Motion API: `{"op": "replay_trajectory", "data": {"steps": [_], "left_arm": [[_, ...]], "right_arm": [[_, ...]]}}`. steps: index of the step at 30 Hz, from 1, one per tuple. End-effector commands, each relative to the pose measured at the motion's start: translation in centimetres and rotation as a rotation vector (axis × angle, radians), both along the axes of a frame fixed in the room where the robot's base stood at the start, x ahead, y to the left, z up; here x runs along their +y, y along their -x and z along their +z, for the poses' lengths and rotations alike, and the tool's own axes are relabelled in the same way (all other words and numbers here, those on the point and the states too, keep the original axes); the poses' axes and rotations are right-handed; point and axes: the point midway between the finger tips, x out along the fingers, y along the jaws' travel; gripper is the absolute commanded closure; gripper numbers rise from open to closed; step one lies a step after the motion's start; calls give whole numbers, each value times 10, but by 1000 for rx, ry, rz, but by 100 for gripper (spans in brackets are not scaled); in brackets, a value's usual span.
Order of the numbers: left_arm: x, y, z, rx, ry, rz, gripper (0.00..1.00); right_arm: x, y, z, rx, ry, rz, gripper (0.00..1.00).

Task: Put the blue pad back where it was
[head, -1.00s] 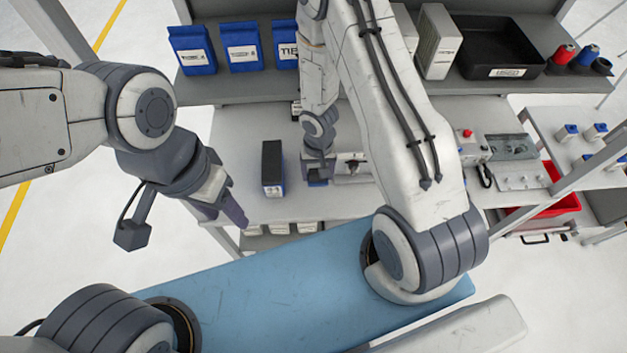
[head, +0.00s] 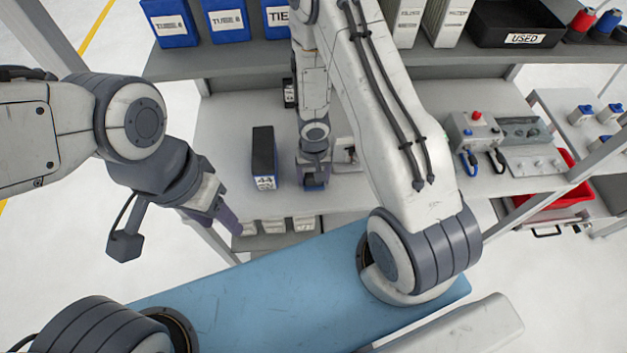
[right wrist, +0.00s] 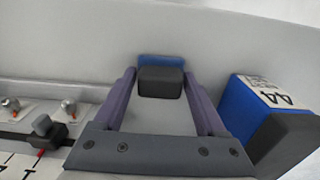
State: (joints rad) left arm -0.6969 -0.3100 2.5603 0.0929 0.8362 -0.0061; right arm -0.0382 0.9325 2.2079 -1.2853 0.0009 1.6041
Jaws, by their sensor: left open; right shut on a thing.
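The blue pad with a dark grey block on it (right wrist: 161,80) is between the fingertips of my right gripper (right wrist: 160,88), which is shut on it. In the head view the right gripper (head: 313,178) is over the grey bench (head: 225,140), with a bit of the blue pad (head: 313,184) showing below it. I cannot tell if the pad touches the bench. My left gripper (head: 222,215) is open and empty, off the bench's front left corner.
A black and blue box marked 44 (head: 264,157) stands just left of the right gripper in the head view. A fixture (head: 345,157) is partly hidden behind my right arm. A control box (head: 472,132) is farther right. Blue bins (head: 226,18) and a black tray (head: 515,24) fill the shelf above.

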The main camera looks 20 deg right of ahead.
Motion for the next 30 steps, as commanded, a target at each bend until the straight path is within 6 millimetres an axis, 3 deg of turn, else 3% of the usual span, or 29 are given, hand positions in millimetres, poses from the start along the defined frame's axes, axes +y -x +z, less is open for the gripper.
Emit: {"op": "replay_trajectory", "data": {"steps": [9, 10, 12, 21, 30], "left_arm": [[0, 0, -3, -1, 1, 1, 50], [0, 0, -1, 0, 0, 1, 50], [0, 0, -1, 0, 0, 1, 50], [0, 0, 4, 0, 0, 0, 50], [0, 0, 45, -1, 1, -1, 50]], "right_arm": [[0, 0, -3, 0, 0, 1, 70], [0, 0, -2, -1, 0, 1, 18], [0, 0, -1, 0, 0, 1, 0], [0, 0, 4, -1, 0, 1, 0], [0, 0, 46, -1, 0, 0, 0]]}}
